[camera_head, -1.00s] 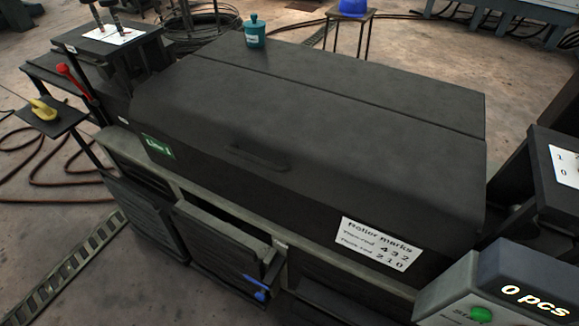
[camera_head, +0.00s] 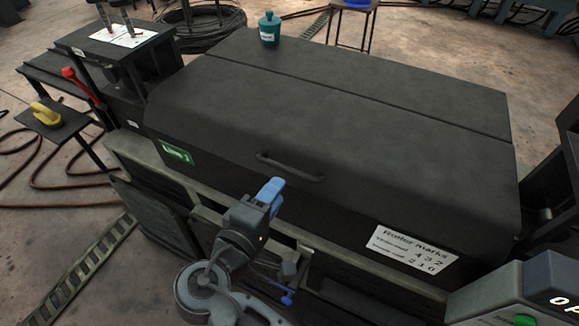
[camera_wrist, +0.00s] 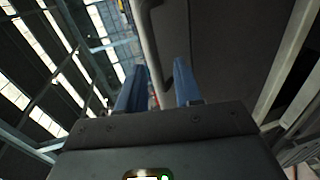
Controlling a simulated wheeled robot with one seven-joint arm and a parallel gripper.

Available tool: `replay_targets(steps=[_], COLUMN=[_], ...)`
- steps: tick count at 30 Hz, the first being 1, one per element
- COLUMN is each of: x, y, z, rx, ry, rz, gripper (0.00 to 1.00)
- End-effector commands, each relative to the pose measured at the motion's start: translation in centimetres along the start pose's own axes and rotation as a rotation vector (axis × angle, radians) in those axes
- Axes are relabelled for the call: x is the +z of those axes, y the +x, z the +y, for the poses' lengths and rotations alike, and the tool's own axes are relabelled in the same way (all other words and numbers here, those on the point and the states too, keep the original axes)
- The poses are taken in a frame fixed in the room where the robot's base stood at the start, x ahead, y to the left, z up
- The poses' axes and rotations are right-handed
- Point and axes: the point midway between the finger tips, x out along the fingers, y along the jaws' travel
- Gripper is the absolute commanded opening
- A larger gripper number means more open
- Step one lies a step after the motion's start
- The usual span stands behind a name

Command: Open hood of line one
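The dark hood (camera_head: 330,125) of line one is closed, with a green label (camera_head: 177,152) at its left front. Its dark bar handle (camera_head: 291,168) is on the front slope. My gripper (camera_head: 272,186) is just in front of and below the handle, close to its left part. In the wrist view my gripper (camera_wrist: 158,82) has its two blue fingers apart, with a curved bar that looks like the handle (camera_wrist: 150,45) ahead of and partly between them. I cannot tell whether it touches them.
A teal bottle (camera_head: 269,30) stands on the rear panel behind the hood. A white roller-marks sign (camera_head: 413,249) is on the front right. A control box (camera_head: 500,295) is at the lower right. A drawer with a blue handle (camera_head: 287,299) is below. A red lever (camera_head: 80,86) is at the left.

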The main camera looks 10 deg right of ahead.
Motion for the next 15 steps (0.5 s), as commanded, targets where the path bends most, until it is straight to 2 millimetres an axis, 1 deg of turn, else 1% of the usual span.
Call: replay_targets(steps=[2, 5, 15], x=[-0.4, -0.4, -0.3], y=[0.1, 0.9, 5.9], z=[0.7, 0.9, 1.0], rx=[0.017, 0.023, 0.021], ry=[-0.002, -0.003, -0.001], rz=[-0.010, -0.016, -0.016], gripper=[0.35, 0.35, 0.35])
